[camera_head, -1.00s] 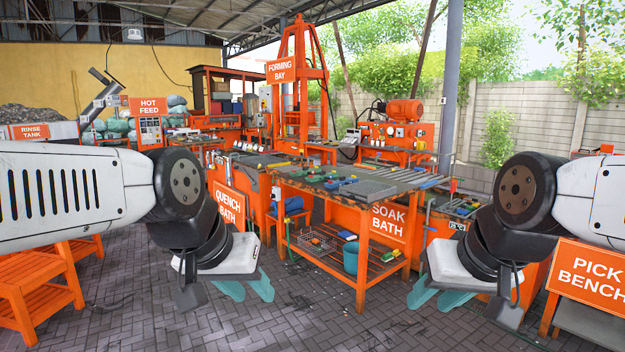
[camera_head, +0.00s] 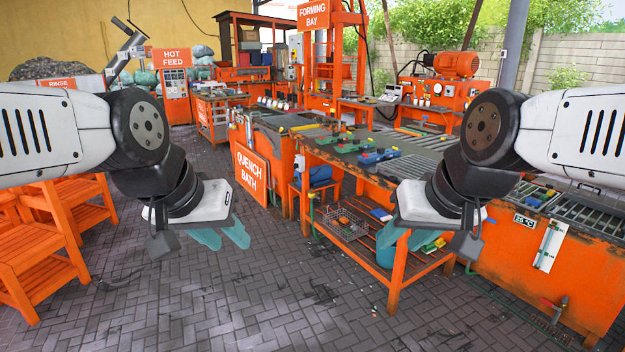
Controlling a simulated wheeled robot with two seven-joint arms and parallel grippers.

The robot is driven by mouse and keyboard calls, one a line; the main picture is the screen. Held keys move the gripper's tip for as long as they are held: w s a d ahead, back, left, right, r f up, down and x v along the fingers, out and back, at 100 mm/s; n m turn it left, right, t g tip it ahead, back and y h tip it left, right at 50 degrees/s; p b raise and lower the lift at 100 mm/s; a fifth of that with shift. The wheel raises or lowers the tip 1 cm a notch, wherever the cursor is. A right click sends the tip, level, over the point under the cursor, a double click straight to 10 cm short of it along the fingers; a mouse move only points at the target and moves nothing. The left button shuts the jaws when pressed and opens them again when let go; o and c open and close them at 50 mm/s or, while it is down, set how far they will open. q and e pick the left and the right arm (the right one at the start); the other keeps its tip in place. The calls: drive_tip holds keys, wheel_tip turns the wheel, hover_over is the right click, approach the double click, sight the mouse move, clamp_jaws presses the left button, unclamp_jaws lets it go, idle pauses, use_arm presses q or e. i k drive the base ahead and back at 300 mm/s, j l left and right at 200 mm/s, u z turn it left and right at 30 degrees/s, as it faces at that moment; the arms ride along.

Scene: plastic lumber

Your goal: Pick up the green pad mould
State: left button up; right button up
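Several small moulds and blocks lie on the dark top of the orange work table (camera_head: 330,170). Among them are a dark green piece with small coloured parts (camera_head: 348,147) and a blue piece with red parts (camera_head: 378,156). They are too small to tell which is the green pad mould. My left gripper (camera_head: 222,237) hangs over the paved floor, left of the table, with its teal fingers apart and nothing between them. My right gripper (camera_head: 403,241) is in front of the table's right part, also open and empty. My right arm hides part of the tabletop.
The quench bath (camera_head: 252,172) stands left of the table. A wire basket (camera_head: 345,222) and small items lie on the table's lower shelf. An orange tank with a gauge (camera_head: 545,250) is at the right, orange racks (camera_head: 40,250) at the left. The paved floor in front is clear.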

sight(336, 139)
drive_tip(key=i+j+u, duration=0.15)
drive_tip(key=i+u, duration=0.15)
drive_tip(key=i, duration=0.4)
drive_tip(key=i+u, duration=0.3)
drive_tip(key=i, duration=0.45)
drive_tip(key=i+l+u, duration=0.3)
drive_tip(key=i, duration=0.4)
drive_tip(key=i+z, duration=0.25)
drive_tip(key=i, duration=0.25)
drive_tip(key=i+z, duration=0.3)
drive_tip(key=i, duration=0.15)
drive_tip(key=i+j+z, duration=0.25)
drive_tip(key=i, duration=0.25)
drive_tip(key=i+j+z, duration=0.15)
drive_tip(key=i+z, duration=0.15)
drive_tip(key=i, duration=0.15)
drive_tip(key=i+z, duration=0.85)
drive_tip(key=i+j+z, duration=0.3)
drive_tip(key=i+z, duration=0.15)
drive_tip(key=i, duration=0.1)
